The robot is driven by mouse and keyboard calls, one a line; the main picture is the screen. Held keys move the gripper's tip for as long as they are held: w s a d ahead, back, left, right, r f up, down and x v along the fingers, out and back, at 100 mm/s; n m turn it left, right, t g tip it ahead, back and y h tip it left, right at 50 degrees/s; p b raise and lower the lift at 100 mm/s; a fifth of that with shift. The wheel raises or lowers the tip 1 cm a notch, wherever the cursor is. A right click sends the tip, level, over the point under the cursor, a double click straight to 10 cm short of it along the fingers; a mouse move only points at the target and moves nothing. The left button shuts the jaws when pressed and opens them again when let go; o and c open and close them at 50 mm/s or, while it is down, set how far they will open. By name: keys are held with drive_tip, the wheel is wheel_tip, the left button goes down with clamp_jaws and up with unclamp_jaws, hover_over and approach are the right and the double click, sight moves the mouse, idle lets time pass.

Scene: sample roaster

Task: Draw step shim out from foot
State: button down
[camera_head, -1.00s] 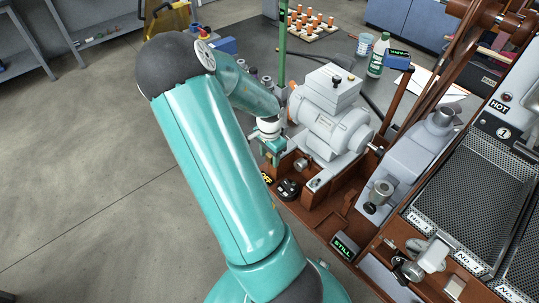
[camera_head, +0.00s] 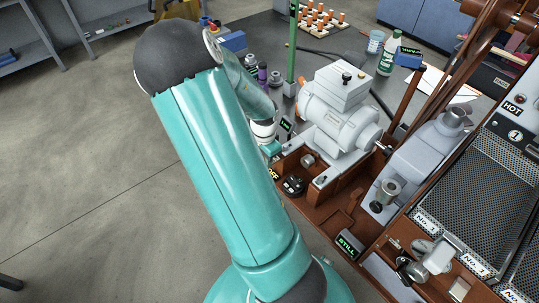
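The grey motor (camera_head: 338,122) sits on a brown base right of my arm. A pale foot plate (camera_head: 327,177) shows at its near end. I cannot make out the step shim; it is too small or hidden. My gripper (camera_head: 271,149) is at the left edge of the brown base, left of the motor. My teal arm covers most of it, so I cannot see its fingers or whether it holds anything.
A black knob (camera_head: 293,186) and a STILL display (camera_head: 348,243) are on the brown base. A green post (camera_head: 292,45) stands behind my wrist. Perforated trays (camera_head: 466,195) lie to the right.

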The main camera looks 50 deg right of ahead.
drive_tip(key=shift+a, duration=0.2)
drive_tip(key=c, duration=1.2)
unclamp_jaws()
drive_tip(key=shift+a, duration=0.1)
drive_tip(key=shift+o, duration=0.2)
drive_tip(key=shift+r, duration=0.15)
drive_tip(key=shift+w+r, duration=0.1)
drive_tip(key=shift+r, duration=0.2)
wheel_tip(320, 180, up, 13)
